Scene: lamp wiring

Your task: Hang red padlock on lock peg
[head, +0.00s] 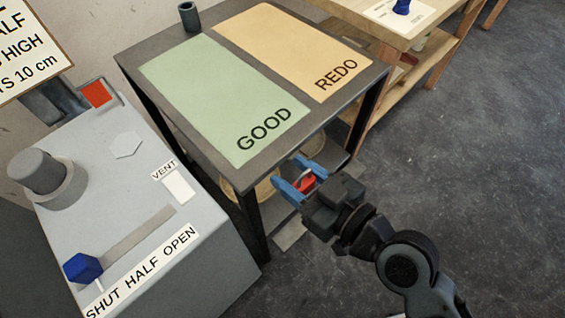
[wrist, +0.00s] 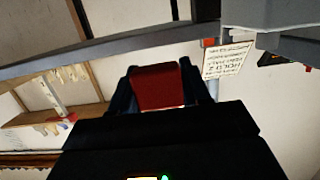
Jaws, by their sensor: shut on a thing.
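The red padlock (head: 307,184) is between the blue fingers of my gripper (head: 291,174) in the head view. I cannot make out a lock peg in either view.
The dark table (head: 377,78) carries a green GOOD area, a tan REDO area and a small dark cup (head: 189,17). A grey cabinet (head: 190,235) with a knob and blue-ended lever stands left. Open floor (head: 460,170) lies right.

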